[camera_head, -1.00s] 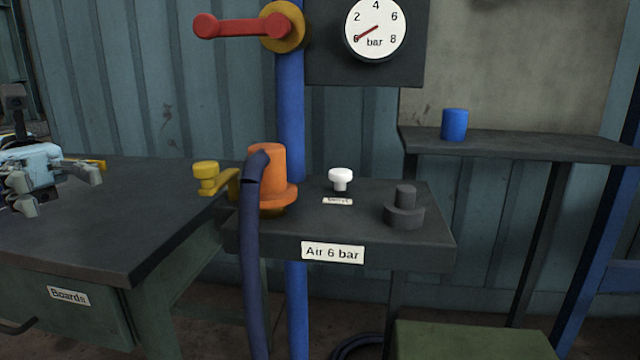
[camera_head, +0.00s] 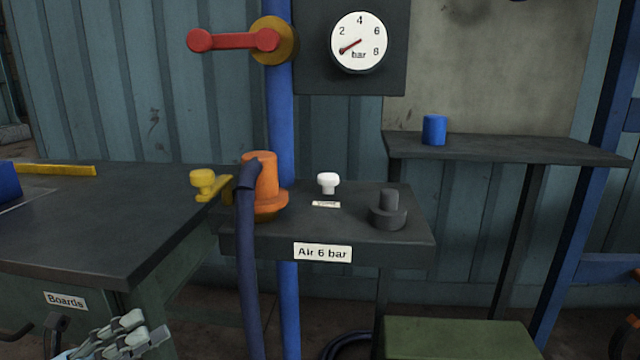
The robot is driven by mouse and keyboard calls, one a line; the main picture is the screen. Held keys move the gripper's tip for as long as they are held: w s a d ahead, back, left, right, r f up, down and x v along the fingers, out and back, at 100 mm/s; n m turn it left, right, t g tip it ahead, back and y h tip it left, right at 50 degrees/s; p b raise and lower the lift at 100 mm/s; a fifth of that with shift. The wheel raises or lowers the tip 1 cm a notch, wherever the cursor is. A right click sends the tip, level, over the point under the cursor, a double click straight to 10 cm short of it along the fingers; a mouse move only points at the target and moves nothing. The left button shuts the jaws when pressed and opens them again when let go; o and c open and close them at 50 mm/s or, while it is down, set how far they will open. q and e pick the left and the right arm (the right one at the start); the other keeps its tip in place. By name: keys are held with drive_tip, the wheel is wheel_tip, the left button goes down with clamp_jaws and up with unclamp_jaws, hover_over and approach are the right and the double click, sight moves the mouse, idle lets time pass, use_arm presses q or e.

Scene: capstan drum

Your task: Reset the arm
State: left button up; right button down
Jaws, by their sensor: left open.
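My left gripper (camera_head: 138,338) shows at the bottom left, low in front of the bench drawer marked "Boards". Its fingers are apart and nothing shows between them. It touches nothing that I can see. The rest of my left arm is mostly cut off by the bottom edge. My right gripper does not show.
The dark bench (camera_head: 110,220) fills the left side. The "Air 6 bar" stand (camera_head: 400,240) holds an orange fitting (camera_head: 265,185) with a hose, a white knob (camera_head: 328,181) and a grey post (camera_head: 388,208). A red lever (camera_head: 232,41) and gauge (camera_head: 358,43) are above.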

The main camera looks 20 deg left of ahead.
use_arm(q)
drive_tip(key=s+f+n+g+y, duration=0.1)
drive_tip(key=s+f+n+y, duration=0.5)
drive_tip(key=f, duration=0.4)
drive_tip(key=s+d+f+n+g+y, duration=0.15)
drive_tip(key=s+f+n+y, duration=0.25)
drive_tip(key=f+n, duration=0.6)
drive_tip(key=s+f+n+g+y, duration=0.2)
drive_tip(key=s+f+n+y, duration=0.3)
drive_tip(key=f, duration=0.6)
drive_tip(key=s+d+f+n+g+y, duration=0.1)
drive_tip(key=s+f+n+g, duration=0.4)
drive_tip(key=s, duration=0.6)
drive_tip(key=s+d+f+n+g+y, duration=0.1)
drive_tip(key=s+f+n+g, duration=0.4)
drive_tip(key=s, duration=0.7)
drive_tip(key=shift+s+f+n+p, duration=0.15)
drive_tip(key=shift+f+n+p, duration=0.35)
drive_tip(key=shift+n, duration=0.7)
